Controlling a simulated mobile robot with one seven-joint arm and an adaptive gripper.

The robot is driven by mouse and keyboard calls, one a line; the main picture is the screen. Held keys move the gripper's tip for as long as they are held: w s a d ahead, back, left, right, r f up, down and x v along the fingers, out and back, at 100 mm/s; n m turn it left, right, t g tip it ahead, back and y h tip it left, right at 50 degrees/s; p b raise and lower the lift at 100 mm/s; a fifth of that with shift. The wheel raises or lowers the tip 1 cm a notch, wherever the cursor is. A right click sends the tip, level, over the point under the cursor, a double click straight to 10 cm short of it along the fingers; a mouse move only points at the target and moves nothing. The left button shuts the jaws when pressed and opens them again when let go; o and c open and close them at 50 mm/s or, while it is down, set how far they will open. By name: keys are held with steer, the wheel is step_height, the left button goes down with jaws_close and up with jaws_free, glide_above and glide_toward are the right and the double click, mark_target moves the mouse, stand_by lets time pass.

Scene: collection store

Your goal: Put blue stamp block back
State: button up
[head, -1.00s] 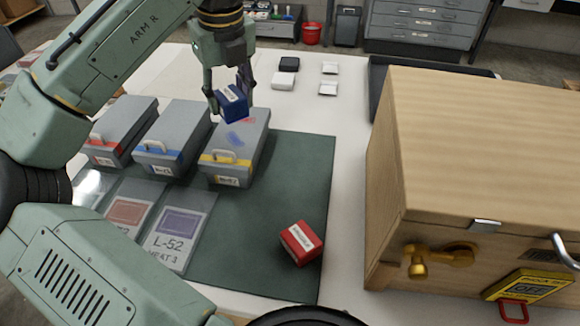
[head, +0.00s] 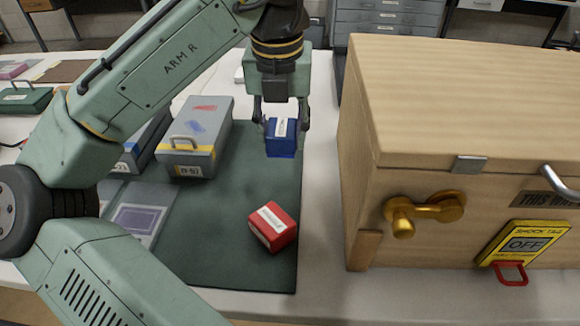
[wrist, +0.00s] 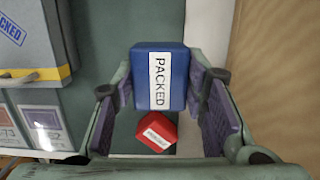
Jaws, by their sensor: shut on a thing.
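The blue stamp block (head: 281,138) is held between the fingers of my gripper (head: 281,112), above the dark green mat (head: 235,260). In the wrist view the blue block (wrist: 178,82) shows a white label reading PACKED, with a finger on each side. A red stamp block (head: 273,227) with a white label lies turned on the mat, nearer the front than the blue one. It also shows in the wrist view (wrist: 157,132), below the blue block.
A wooden crate (head: 455,95) with a brass handle (head: 425,209) and yellow shock tag (head: 525,243) stands right. The mat around the red block is clear.

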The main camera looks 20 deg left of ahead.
mark_target(283, 173)
steer(key=shift+f, duration=3.35)
steer(key=shift+f, duration=0.2)
steer(key=o, duration=0.9)
steer(key=shift+r, duration=0.1)
steer(key=r, duration=0.4)
steer(key=s+r, duration=0.1)
steer(key=r, duration=0.7)
steer(key=shift+s+d+r, duration=0.1)
steer(key=shift+s+d, duration=0.15)
steer(key=shift+s, duration=0.1)
